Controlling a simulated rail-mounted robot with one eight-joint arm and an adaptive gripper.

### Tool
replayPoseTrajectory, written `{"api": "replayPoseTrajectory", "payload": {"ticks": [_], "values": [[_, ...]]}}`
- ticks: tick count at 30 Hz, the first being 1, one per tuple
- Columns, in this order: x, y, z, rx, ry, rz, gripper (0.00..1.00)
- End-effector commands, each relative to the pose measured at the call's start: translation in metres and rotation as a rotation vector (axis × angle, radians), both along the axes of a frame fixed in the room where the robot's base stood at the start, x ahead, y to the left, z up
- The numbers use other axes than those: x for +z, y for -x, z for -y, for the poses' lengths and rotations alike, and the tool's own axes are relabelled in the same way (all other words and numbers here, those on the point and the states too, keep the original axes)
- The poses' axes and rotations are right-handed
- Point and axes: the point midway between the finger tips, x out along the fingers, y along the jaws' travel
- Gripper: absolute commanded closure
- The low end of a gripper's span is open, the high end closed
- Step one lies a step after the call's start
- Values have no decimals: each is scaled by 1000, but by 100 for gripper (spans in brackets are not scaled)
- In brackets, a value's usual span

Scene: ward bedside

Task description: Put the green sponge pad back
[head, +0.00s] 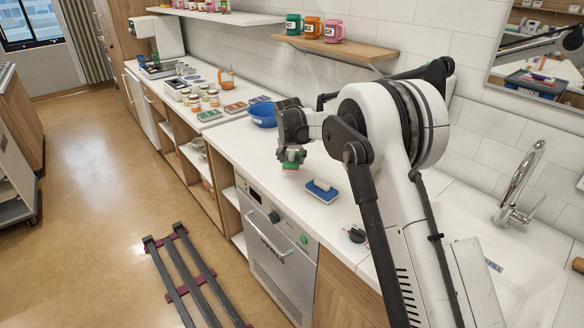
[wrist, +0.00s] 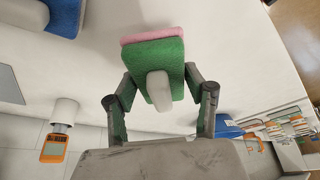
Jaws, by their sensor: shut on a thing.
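The green sponge pad (wrist: 156,65) has a pink layer along one side and a pale grip on the green face. My gripper (wrist: 160,100) is shut on it, one finger at each side. In the head view my gripper (head: 292,155) holds the green sponge pad (head: 291,164) above the white counter, near its front edge. A blue pad with a pale handle (head: 322,190) lies on the counter just to the right. The blue pad also shows at the upper left of the wrist view (wrist: 62,15). I cannot tell the exact gap below the green pad.
A blue bowl (head: 262,114) stands behind and left of my gripper. Jars (head: 204,98) and flat boxes stand further left on the counter. A sink and tap (head: 520,185) are at the right. Mugs (head: 313,27) sit on the wooden shelf (head: 350,47).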

Motion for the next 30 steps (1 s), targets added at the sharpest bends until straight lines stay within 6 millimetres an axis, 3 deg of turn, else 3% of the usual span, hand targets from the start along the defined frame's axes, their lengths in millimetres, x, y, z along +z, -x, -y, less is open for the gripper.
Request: {"api": "replayPoseTrajectory", "payload": {"ticks": [12, 23, 24, 28, 30], "values": [[-40, -1, 1, 0, 0, 0, 77], [-45, 0, 1, 0, 0, 0, 77], [-45, 0, 1, 0, 0, 0, 49], [-44, 0, 1, 0, 0, 0, 33], [-44, 0, 1, 0, 0, 0, 33]]}}
